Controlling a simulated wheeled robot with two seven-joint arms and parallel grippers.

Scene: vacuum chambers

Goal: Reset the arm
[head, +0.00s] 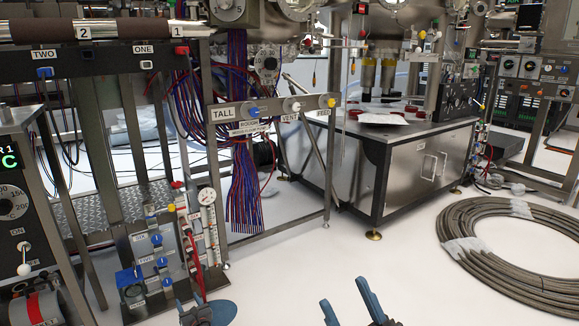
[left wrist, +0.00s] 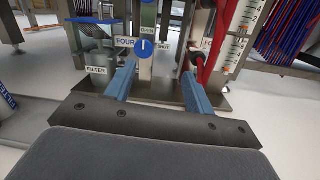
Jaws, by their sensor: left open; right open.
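My left gripper (head: 194,308) is at the bottom of the head view, low in front of the valve panel. Its two blue fingers are spread with nothing between them, as the left wrist view (left wrist: 160,80) also shows. A blue knob (left wrist: 143,48) labelled FOUR appears between the fingertips in that view, beyond them; I cannot tell the exact gap. My right gripper (head: 344,296) shows at the bottom edge of the head view, over white floor. Its blue fingers are apart and empty. Most of both arms is out of view.
A control box (head: 14,200) stands at the left. A steel cabinet (head: 420,165) stands further back. A hose coil (head: 520,250) lies on the right. The floor (head: 330,250) between is clear.

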